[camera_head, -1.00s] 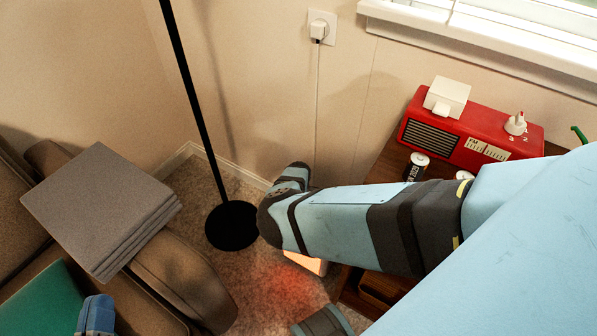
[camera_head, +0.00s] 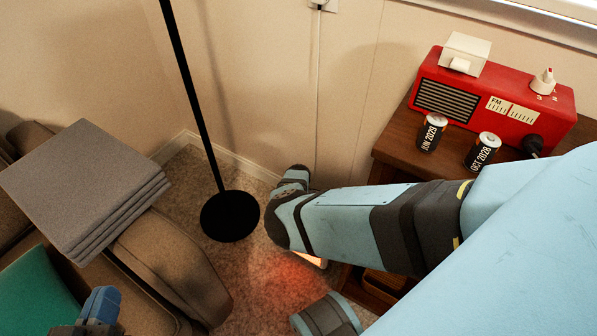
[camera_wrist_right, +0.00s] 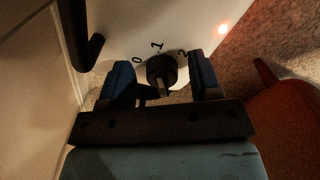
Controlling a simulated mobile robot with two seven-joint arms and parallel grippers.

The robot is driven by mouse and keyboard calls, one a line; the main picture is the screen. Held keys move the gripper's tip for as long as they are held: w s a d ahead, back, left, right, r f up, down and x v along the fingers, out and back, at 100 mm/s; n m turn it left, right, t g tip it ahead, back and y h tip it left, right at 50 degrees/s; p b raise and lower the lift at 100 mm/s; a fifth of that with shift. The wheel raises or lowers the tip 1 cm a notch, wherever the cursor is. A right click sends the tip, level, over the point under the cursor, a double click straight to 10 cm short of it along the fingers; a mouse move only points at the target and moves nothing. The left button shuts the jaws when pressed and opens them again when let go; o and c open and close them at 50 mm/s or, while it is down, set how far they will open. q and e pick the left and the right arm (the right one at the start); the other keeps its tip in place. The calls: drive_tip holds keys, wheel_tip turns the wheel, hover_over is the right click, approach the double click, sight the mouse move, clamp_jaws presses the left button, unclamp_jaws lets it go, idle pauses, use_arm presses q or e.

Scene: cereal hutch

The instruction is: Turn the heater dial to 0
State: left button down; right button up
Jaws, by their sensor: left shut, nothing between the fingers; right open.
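The heater's black dial (camera_wrist_right: 161,72) is in the right wrist view, on a pale panel (camera_wrist_right: 205,18) marked 0, 1 and 2. The 1 is just above the dial, the 0 to its left and the 2 to its right. I cannot tell which number the dial points to. My right gripper (camera_wrist_right: 160,80) is open, one blue finger on each side of the dial, with gaps visible. In the head view my right arm hides this gripper and most of the heater (camera_head: 318,262). My left gripper (camera_head: 102,305) is shut and empty at the bottom left.
A black lamp base (camera_head: 230,216) stands on the carpet. A red radio (camera_head: 495,95) and two batteries (camera_head: 432,132) are on the wooden table (camera_head: 395,155).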

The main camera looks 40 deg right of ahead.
drive_tip(key=c, duration=0.9)
